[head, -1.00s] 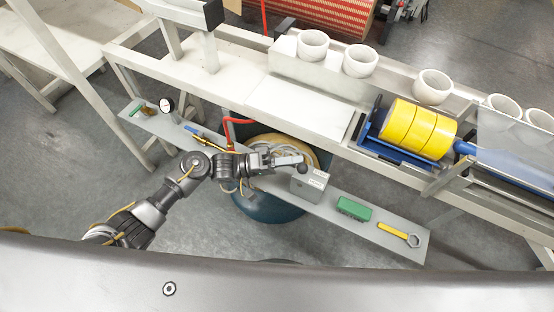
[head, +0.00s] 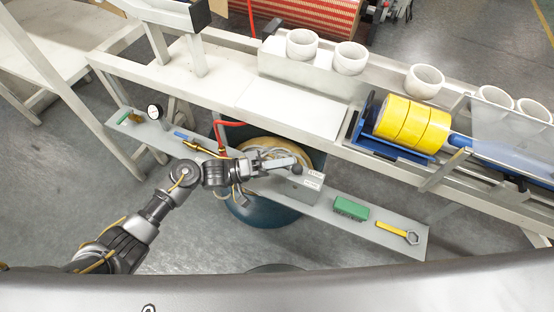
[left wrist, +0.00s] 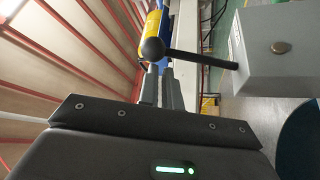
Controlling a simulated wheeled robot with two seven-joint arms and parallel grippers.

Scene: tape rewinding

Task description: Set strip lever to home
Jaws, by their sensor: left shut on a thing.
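The strip lever is a dark rod (left wrist: 200,58) with a black ball knob (left wrist: 153,49) in the left wrist view. It sticks out sideways from a grey box (left wrist: 280,50). In the head view the grey box (head: 294,190) sits on the low shelf, with the knob just above it. My left gripper (head: 290,163) reaches in from the left, level with the knob. In the left wrist view its fingers (left wrist: 160,86) are shut on the lever close to the knob. The exact contact is partly hidden. My right gripper is not in view.
The low grey shelf (head: 385,236) also holds a green block (head: 351,209), a yellow wrench (head: 398,231) and a gauge (head: 154,111). A blue drum (head: 262,212) stands below.

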